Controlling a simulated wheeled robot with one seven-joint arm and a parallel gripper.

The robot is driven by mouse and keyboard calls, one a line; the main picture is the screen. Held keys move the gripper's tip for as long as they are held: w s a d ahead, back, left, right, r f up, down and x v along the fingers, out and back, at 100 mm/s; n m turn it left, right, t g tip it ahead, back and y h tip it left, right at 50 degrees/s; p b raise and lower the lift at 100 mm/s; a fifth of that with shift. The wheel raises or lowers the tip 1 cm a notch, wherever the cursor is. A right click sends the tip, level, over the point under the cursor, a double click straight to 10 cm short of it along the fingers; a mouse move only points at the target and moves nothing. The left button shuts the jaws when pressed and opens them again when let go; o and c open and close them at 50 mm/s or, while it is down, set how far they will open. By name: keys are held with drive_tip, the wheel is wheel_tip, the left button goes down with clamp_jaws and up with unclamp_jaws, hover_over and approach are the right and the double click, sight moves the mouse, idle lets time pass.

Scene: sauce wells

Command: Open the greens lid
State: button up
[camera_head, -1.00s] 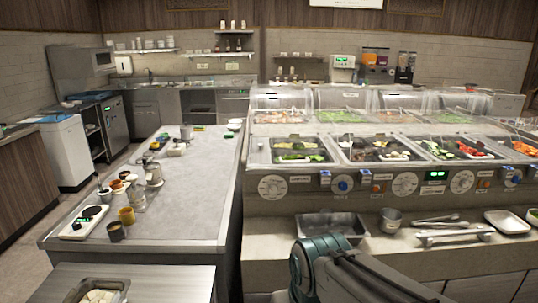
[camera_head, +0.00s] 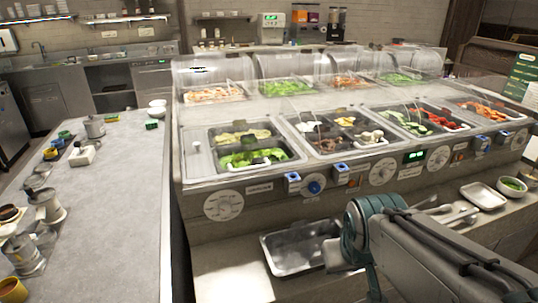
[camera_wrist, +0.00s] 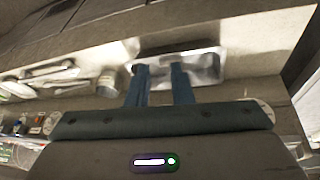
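A row of clear lids runs along the back of the food counter in the head view. The second lid from the left (camera_head: 283,65) is by a pan of leafy greens (camera_head: 288,88). Another lid at the right (camera_head: 412,62) is by a second pan of green food (camera_head: 398,78). I cannot tell which is the greens lid, or whether these lids are fully down. My gripper (camera_wrist: 160,68) shows two blue fingers apart with nothing held. It is low over the front shelf, far from the lids. The head view does not show its fingertips clearly.
An empty steel tray (camera_head: 295,252) sits on the shelf below the counter; it also shows beyond my fingers (camera_wrist: 207,64). Front pans hold cut vegetables. Knobs and dials line the counter's front face. A grey worktable (camera_head: 115,190) stands at left.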

drive_tip(key=w+d+r+n+t+h+b, duration=0.1)
drive_tip(key=w+n+t, duration=0.2)
drive_tip(key=w, duration=0.3)
drive_tip(key=w+d+r+n+t+b, duration=0.1)
drive_tip(key=w+d+n+t+b, duration=0.1)
drive_tip(key=w, duration=0.3)
drive_tip(key=n+t+y+b, duration=0.3)
drive_tip(key=n+y+b, duration=0.2)
drive_tip(key=n+y, duration=1.05)
approach(254, 168)
drive_tip(key=w+a+n+h, duration=0.1)
drive_tip(key=w+a, duration=0.1)
drive_tip(key=w+a+n+h, duration=0.1)
drive_tip(key=w+a, duration=0.1)
drive_tip(key=a, duration=0.1)
drive_tip(key=w+a+n+h, duration=0.1)
drive_tip(key=w+a, duration=0.2)
drive_tip(key=shift+w+r+h, duration=0.1)
drive_tip(key=shift+h, duration=0.25)
clamp_jaws()
